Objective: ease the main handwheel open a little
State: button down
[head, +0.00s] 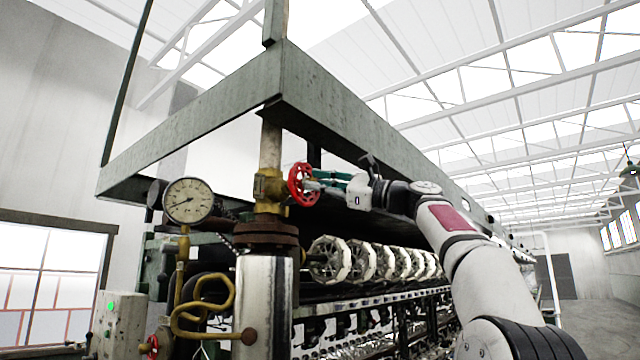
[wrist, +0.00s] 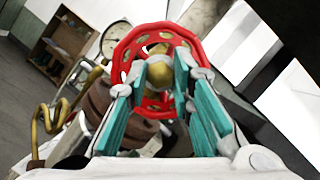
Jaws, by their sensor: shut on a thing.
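The main handwheel (head: 302,184) is a red spoked wheel on a brass valve (head: 268,186) at the vertical pipe, under the green frame. My gripper (head: 322,186) reaches it from the right, with teal fingers. In the wrist view the red handwheel (wrist: 125,52) fills the upper middle, with brass behind its centre. The fingers of my gripper (wrist: 168,78) lie over the wheel's middle and are shut on it. The exact contact at the fingertips is partly hidden.
A round pressure gauge (head: 188,200) stands left of the valve, above a curled brass pipe (head: 205,305). The green frame beam (head: 350,110) runs close above my arm. Several white reels (head: 360,260) line the machine below. A smaller red wheel (head: 153,345) is low at left.

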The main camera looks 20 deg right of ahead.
jog(key=c, duration=1.4)
grip_release()
jog(key=shift+d, duration=0.1)
jog(key=v, duration=1.1)
jog(key=shift+s+d+f, duration=0.2)
jog(key=shift+s, duration=0.15)
